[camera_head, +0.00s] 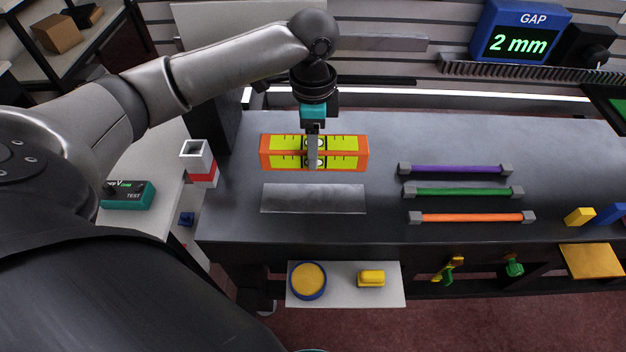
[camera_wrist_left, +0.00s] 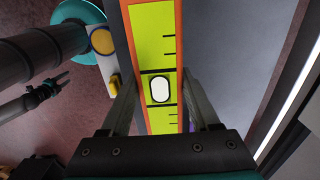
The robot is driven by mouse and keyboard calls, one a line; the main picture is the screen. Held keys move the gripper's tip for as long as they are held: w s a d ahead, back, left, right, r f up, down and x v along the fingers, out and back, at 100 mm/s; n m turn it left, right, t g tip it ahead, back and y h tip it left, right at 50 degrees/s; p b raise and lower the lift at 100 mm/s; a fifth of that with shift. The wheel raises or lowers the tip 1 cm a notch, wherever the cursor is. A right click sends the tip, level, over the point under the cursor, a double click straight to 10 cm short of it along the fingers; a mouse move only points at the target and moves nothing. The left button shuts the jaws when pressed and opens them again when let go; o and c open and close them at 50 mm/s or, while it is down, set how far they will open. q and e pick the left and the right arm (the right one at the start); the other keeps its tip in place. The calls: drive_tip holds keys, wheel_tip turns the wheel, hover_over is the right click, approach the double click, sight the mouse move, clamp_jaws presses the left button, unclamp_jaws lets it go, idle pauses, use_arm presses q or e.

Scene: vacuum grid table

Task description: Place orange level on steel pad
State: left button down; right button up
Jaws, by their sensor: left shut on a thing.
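The orange level (camera_head: 263,153) has yellow-green faces with black tick marks and white vials. My left gripper (camera_head: 313,162) is shut on it near its middle, and the level lies roughly left to right. In the left wrist view, the level (camera_wrist_left: 155,40) runs between the two fingers. The steel pad (camera_head: 313,199) is a bare grey rectangle on the dark table (camera_head: 480,140), just below the level in the head view. The level's height over the table is hard to tell. My right gripper (camera_wrist_left: 50,88) seems to show small and dark in the wrist view; its jaws are unclear.
Purple (camera_head: 455,169), green (camera_head: 462,191) and orange (camera_head: 472,217) bars with grey end blocks lie to the right. A display (camera_head: 522,35) reading "GAP 2 mm" stands at the back. A white shelf (camera_head: 340,290) at the front holds yellow items. Table around the pad is clear.

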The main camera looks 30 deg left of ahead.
use_arm(q)
wheel_tip(320, 180, down, 13)
drive_tip(key=b, duration=0.3)
drive_tip(key=shift+r, duration=0.15)
drive_tip(key=shift+c, duration=0.6)
unclamp_jaws()
wheel_tip(320, 180, up, 12)
drive_tip(key=p, duration=0.3)
